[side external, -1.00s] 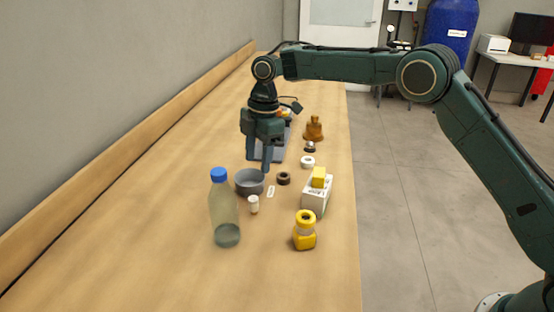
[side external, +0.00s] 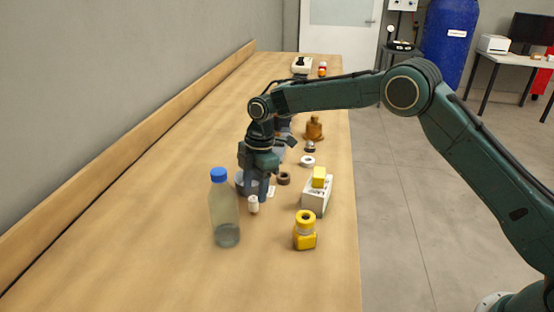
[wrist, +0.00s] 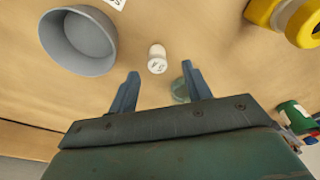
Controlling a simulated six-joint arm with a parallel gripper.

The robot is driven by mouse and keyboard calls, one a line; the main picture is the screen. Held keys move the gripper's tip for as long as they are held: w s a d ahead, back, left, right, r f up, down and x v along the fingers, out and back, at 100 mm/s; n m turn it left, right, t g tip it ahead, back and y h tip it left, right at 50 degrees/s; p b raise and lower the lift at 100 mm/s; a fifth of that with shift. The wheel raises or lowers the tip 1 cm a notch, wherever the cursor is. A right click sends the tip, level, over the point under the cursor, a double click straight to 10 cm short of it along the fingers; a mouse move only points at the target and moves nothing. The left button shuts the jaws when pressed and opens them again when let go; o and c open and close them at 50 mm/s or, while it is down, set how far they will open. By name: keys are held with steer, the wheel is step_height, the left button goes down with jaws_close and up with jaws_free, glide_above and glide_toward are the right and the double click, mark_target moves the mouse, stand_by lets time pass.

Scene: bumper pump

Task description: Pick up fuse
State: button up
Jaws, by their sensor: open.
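The fuse, a small white cylinder (side external: 253,204), stands on the wooden bench between the grey bowl and the clear bottle. My gripper (side external: 262,197) is low over the bench, right beside the fuse. In the wrist view my gripper (wrist: 160,72) has its two blue-grey fingers spread apart with nothing held between them.
A grey bowl (wrist: 80,42) is left of the fuse in the wrist view. A blue-capped bottle (side external: 225,215) stands close in front. A yellow container (side external: 305,232) and a white box with a yellow block (side external: 318,192) are to the right. Bare bench lies to the left.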

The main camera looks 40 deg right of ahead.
mark_target(254, 198)
steer(key=shift+f, duration=0.15)
steer(key=shift+w+a+f, duration=0.1)
steer(key=shift+a+f, duration=0.05)
steer(key=shift+f, duration=1.15)
steer(key=shift+w+a+f, duration=0.1)
steer(key=shift+a+f, duration=0.05)
steer(key=shift+f, duration=1.1)
steer(key=c, duration=1.1)
steer(key=shift+o, duration=0.2)
steer(key=shift+r, duration=0.1)
steer(key=shift+r, duration=4.95)
